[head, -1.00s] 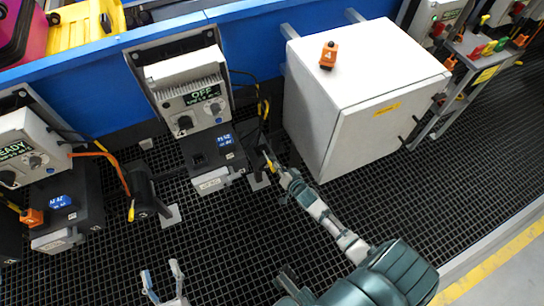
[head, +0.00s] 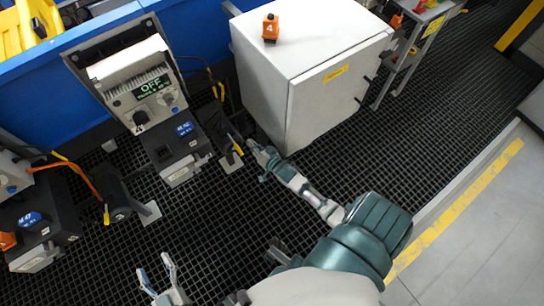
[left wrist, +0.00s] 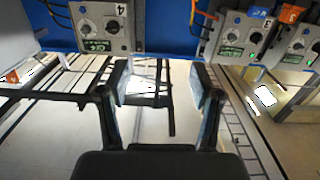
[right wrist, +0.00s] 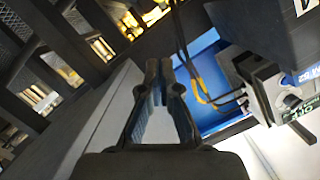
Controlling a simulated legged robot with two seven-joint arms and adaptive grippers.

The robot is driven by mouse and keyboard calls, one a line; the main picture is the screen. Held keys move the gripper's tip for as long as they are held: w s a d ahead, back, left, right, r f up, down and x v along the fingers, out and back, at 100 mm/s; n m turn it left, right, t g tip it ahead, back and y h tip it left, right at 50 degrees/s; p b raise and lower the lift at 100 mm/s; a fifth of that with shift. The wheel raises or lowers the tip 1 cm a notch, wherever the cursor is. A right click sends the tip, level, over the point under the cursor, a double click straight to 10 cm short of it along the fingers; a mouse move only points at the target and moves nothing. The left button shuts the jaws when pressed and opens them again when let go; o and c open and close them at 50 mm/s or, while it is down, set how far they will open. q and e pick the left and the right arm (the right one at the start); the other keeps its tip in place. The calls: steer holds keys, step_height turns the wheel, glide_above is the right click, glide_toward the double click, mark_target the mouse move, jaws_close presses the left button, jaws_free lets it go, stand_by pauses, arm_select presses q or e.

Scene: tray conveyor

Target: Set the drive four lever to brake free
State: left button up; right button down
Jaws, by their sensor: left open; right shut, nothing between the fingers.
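The drive four unit (head: 150,90) stands at the blue wall, its display reading OFF, with a knob marked 4. A dark gearbox with a blue label (head: 180,140) sits below it. A yellow-tipped lever (head: 237,148) shows beside the dark motor (head: 216,132), to the gearbox's right. My right gripper (head: 253,148) is shut and empty, just right of the lever; I cannot tell whether they touch. Its fingertips meet in the right wrist view (right wrist: 158,66). My left gripper (head: 155,270) is open and empty over the floor grating; its spread fingers show in the left wrist view (left wrist: 160,84).
A white cabinet (head: 310,85) with an orange block marked 4 (head: 270,28) on top stands right of the drive, close to my right arm. Another motor with a yellow-tipped lever (head: 106,214) and an orange cable is at left. Dark grating (head: 150,255) between is clear.

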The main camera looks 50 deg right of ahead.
arm_select(q)
steer(key=shift+s+a+f+g+y+p, duration=0.2)
steer(key=shift+s+f+g+p, duration=0.1)
steer(key=shift+f+g, duration=0.45)
steer(key=shift+s+a+f+g+y+p, duration=0.3)
steer(key=shift+f+g, duration=0.3)
steer(key=shift+f, duration=0.4)
steer(key=shift+s+a+f+g+y+p, duration=0.15)
steer(key=shift+s+f+g, duration=0.2)
steer(key=shift+f+g, duration=0.4)
arm_select(e)
steer(key=f+v, duration=0.1)
steer(key=v, duration=0.7)
steer(key=shift+a+f, duration=0.15)
steer(key=shift+f, duration=0.15)
